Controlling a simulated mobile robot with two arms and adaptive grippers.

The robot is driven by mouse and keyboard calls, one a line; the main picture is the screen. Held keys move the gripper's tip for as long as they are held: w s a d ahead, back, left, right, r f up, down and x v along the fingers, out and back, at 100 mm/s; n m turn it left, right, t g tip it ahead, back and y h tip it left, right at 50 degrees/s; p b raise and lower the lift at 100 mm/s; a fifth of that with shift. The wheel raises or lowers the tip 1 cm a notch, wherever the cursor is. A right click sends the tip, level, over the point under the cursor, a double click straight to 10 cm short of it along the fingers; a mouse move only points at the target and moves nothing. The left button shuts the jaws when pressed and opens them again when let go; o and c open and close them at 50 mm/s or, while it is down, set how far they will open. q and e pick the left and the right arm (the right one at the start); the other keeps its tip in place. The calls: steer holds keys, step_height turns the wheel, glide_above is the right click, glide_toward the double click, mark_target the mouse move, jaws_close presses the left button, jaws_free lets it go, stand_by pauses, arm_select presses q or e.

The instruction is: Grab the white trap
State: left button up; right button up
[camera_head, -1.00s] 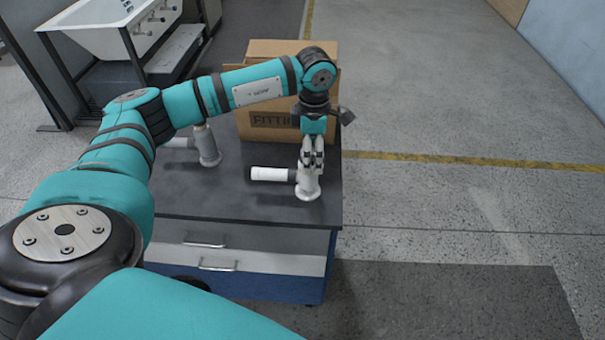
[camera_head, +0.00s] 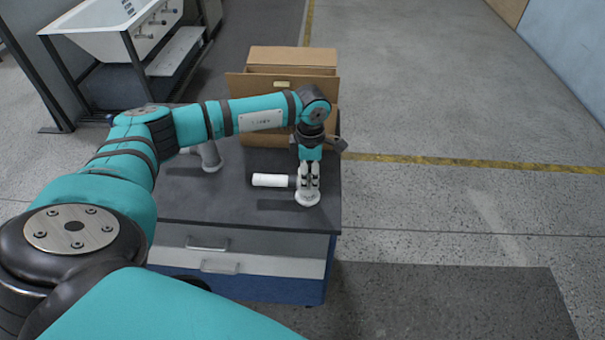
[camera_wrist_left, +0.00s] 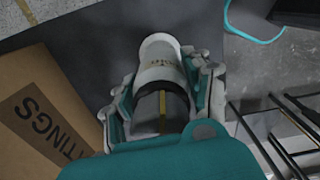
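The white trap (camera_head: 308,198) stands upright on its round foot near the right front corner of the dark cabinet top. Its white side pipe (camera_head: 272,180) points left. My left gripper (camera_head: 309,182) points down around the trap's upper part, with a finger on each side. In the left wrist view, the trap (camera_wrist_left: 160,65) sits closely between the fingers of the gripper (camera_wrist_left: 163,85), which look shut on it. The fingers and palm hide part of the trap. My right gripper is not in view.
A second trap (camera_head: 210,157) stands further left, partly hidden by my arm. A cardboard box (camera_head: 290,60) stands behind the gripper and shows at left in the wrist view (camera_wrist_left: 40,110). A white bathtub (camera_head: 105,25) is at the back left. The cabinet top's front (camera_head: 230,205) is clear.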

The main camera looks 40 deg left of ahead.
arm_select(q)
jaws_close()
steer(key=shift+r, duration=0.15)
